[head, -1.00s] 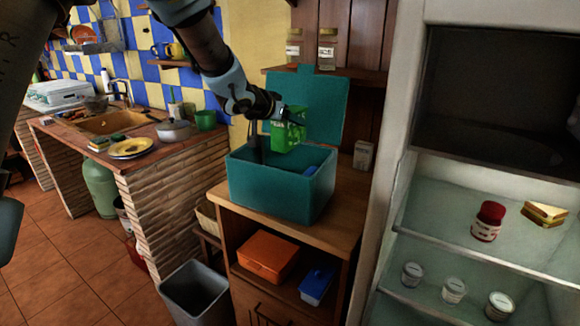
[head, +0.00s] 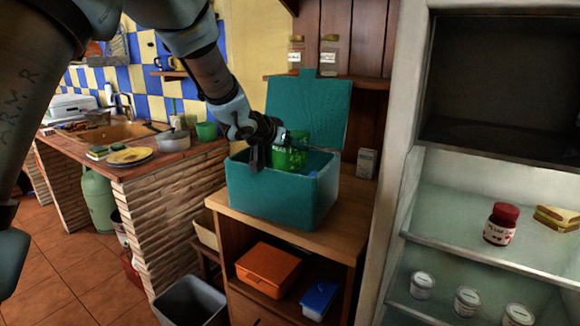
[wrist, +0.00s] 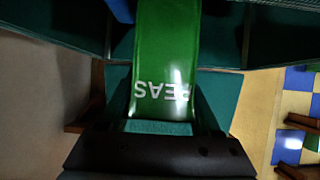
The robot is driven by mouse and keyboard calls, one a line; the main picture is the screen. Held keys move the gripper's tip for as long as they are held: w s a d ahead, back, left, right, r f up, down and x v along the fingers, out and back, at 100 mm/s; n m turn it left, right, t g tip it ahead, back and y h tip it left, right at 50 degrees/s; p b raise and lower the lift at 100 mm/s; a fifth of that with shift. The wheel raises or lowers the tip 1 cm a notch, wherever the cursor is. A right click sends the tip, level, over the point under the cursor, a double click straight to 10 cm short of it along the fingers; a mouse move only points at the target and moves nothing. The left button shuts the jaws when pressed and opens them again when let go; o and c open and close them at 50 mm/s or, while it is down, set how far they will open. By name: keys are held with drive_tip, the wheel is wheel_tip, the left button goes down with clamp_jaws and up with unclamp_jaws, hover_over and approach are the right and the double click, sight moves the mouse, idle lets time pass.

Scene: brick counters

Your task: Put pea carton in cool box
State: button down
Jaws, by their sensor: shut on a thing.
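The pea carton (head: 289,158) is green, and my gripper (head: 277,150) is shut on it. In the head view it is at the mouth of the cool box, its lower part hidden behind the front wall. The wrist view shows the carton (wrist: 165,60) between the fingers, with upside-down "PEAS" lettering. The teal cool box (head: 275,200) stands on a wooden cabinet with its lid (head: 312,105) raised at the back. I cannot tell whether the carton touches the box floor. A blue thing (wrist: 122,10) shows at the top of the wrist view.
A small carton (head: 367,163) stands right of the box on the cabinet top (head: 340,235). An open fridge (head: 480,190) with jars and a sandwich is at right. Orange (head: 268,268) and blue (head: 319,298) boxes sit on the shelf below.

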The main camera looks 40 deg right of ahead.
unclamp_jaws()
drive_tip(key=v, duration=1.1)
drive_tip(key=shift+b, duration=0.35)
